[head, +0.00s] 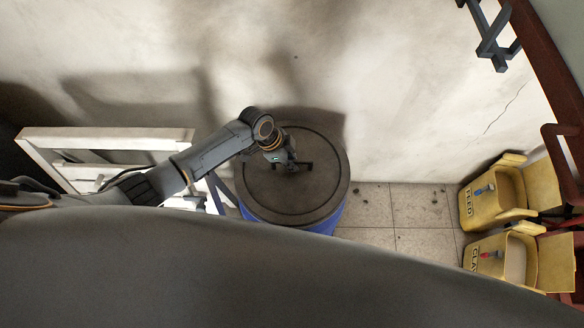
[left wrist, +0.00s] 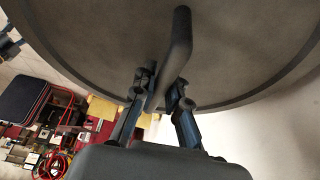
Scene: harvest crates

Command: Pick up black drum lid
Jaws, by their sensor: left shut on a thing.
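The black drum lid (head: 315,193) is a round dark disc at the middle of the head view, over a blue drum (head: 331,222) by the wall. I cannot tell whether it rests on the drum's rim or sits slightly above it. My left gripper (head: 291,166) reaches it from the left and is shut on the handle on its upper face. In the left wrist view the lid (left wrist: 110,35) fills the top, and the bar handle (left wrist: 178,50) runs between the fingers of my left gripper (left wrist: 160,92). My right gripper is not in view.
A white slatted frame (head: 110,134) stands left of the drum, under my arm. Two yellow bins (head: 500,205), marked FEED and CLAY, stand at the right by a red frame (head: 550,75). Tiled floor (head: 400,212) between drum and bins is mostly clear, with small dark bits.

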